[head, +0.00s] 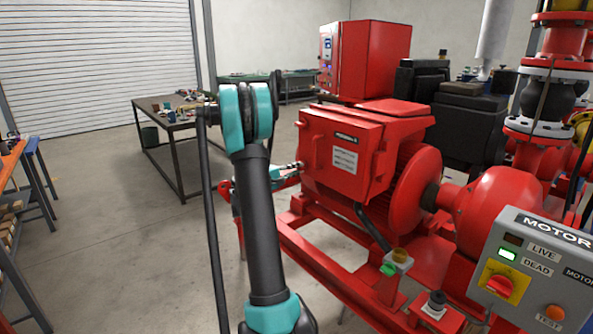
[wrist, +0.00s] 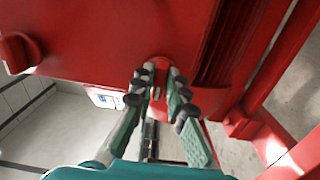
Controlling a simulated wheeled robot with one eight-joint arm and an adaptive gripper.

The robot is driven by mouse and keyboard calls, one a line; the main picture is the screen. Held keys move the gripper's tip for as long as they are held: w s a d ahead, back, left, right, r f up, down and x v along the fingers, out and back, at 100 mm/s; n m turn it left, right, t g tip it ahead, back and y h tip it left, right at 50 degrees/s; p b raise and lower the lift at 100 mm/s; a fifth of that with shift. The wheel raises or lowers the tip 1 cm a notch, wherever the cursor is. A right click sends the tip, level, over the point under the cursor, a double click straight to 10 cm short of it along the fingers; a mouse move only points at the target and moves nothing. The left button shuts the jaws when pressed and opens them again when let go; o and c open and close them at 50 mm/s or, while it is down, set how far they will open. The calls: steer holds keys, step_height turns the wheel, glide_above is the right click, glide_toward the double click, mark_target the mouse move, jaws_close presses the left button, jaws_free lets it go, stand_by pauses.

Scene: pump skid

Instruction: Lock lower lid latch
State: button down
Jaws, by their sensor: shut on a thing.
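The red terminal box (head: 345,150) sits on top of the motor in the head view, its labelled lid facing front. My gripper (head: 297,168) is at the left edge of this box. A second red latch (wrist: 18,52) shows at the left of the wrist view, clear of the gripper.
A grey motor control panel (head: 540,270) with a lit green lamp and red switch stands at the front right. The red skid frame (head: 320,260) runs below the motor. A workbench (head: 175,125) stands behind at the left. The floor left of the skid is clear.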

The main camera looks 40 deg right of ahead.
steer(key=c, duration=1.5)
jaws_free()
steer(key=shift+c, duration=0.2)
steer(key=shift+a, duration=0.1)
steer(key=s+a, duration=0.1)
steer(key=a, duration=1)
steer(key=shift+a, duration=0.4)
